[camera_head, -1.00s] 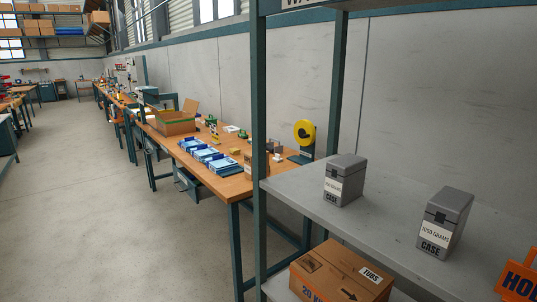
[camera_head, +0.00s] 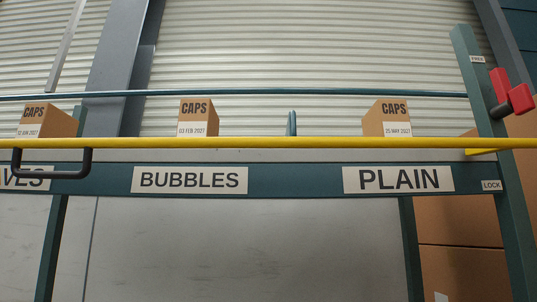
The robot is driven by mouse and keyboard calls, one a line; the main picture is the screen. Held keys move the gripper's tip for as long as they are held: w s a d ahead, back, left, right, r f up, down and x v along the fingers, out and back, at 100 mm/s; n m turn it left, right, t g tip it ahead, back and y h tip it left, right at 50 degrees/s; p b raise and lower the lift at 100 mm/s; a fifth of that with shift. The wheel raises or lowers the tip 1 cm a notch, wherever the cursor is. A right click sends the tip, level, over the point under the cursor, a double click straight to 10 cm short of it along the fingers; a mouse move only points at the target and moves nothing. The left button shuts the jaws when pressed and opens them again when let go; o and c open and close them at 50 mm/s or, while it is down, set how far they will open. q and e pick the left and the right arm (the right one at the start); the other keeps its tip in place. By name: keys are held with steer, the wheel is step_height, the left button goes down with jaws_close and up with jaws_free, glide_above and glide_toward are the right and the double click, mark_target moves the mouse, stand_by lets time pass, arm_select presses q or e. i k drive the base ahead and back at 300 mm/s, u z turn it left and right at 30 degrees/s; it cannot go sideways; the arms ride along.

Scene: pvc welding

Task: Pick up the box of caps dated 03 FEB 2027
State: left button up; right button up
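The caps box dated 03 FEB 2027 (camera_head: 199,117) is a small brown carton with a white date label. It sits on the high shelf above the BUBBLES sign, behind a yellow bar (camera_head: 300,142) that hides its bottom edge. Another caps box (camera_head: 48,120) at the left has a date that looks like 12 JUN 2027. A third caps box (camera_head: 388,118) at the right, above the PLAIN sign, reads 25 MAY 2027. Neither of my grippers shows in the head view.
The BUBBLES sign (camera_head: 190,180) and PLAIN sign (camera_head: 398,179) are on the dark green shelf beam. A black handle (camera_head: 50,174) hangs from the bar at left. A red and black latch (camera_head: 511,97) is on the right post, between FREE and LOCK labels. Large cartons (camera_head: 462,255) stand behind at right.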

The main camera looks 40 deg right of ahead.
mark_target(197, 116)
steer(key=z, duration=0.25)
steer(key=k, duration=0.35)
steer(key=z, duration=0.45)
steer(key=i, duration=0.5)
